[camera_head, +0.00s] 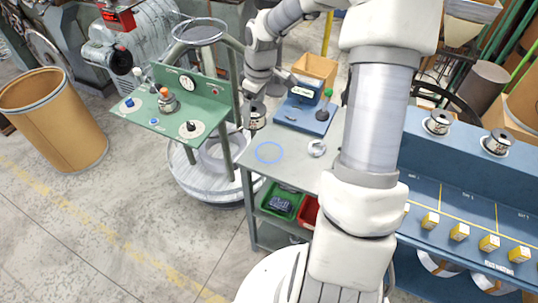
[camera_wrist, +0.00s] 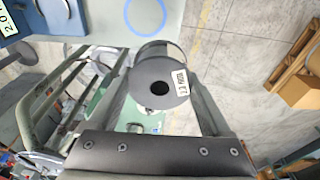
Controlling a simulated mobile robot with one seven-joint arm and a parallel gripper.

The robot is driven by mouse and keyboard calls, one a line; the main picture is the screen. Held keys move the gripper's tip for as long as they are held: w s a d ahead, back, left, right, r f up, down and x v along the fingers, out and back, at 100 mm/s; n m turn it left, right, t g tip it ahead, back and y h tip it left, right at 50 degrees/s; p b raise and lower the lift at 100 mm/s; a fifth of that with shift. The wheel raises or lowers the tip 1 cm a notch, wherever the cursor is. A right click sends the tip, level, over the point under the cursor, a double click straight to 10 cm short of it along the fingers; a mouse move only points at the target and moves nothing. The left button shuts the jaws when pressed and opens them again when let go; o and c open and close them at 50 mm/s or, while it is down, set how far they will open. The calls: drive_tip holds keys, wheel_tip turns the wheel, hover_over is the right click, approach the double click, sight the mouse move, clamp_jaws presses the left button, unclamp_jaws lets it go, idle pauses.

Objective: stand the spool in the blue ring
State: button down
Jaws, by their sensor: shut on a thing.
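The dark grey spool (camera_wrist: 172,98) with a white label sits between the fingers of my gripper (camera_wrist: 158,62) in the wrist view, its round end with a centre hole facing the camera. In the head view the spool (camera_head: 257,118) hangs from my gripper (camera_head: 256,103), off the left edge of the grey bench. The blue ring (camera_head: 258,157) is a flat outline on the bench top, nearer the camera than the spool and slightly right. The ring (camera_wrist: 127,17) also shows at the top of the wrist view, apart from the spool. Nothing is seen inside the ring.
A blue scale (camera_head: 291,119) and a small white ring-shaped part (camera_head: 316,148) are on the bench. A green panel (camera_head: 165,122) with knobs stands to the left. More spools (camera_head: 437,123) stand on a blue rack at right. The front bench top is mostly clear.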

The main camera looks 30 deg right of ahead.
drive_tip(key=s+d+f+n+g+b, duration=0.1)
drive_tip(key=d+f+n+b, duration=0.15)
drive_tip(key=d+n, duration=0.4)
drive_tip(key=s+d+f+n+g+b, duration=0.1)
drive_tip(key=d+f+n+b, duration=0.15)
drive_tip(key=d+n, duration=0.45)
drive_tip(key=b, duration=0.2)
hover_over(268, 153)
drive_tip(key=shift+y, duration=0.3)
drive_tip(key=f, duration=0.7)
drive_tip(key=shift+w+d, duration=0.15)
drive_tip(key=shift+d, duration=0.05)
drive_tip(key=shift+f, duration=1.9)
drive_tip(key=shift+f, duration=0.15)
unclamp_jaws()
wheel_tip(268, 153, up, 12)
drive_tip(key=d+p, duration=0.1)
drive_tip(key=shift+w+d, duration=0.2)
drive_tip(key=shift+d, duration=0.2)
drive_tip(key=shift+a, duration=0.1)
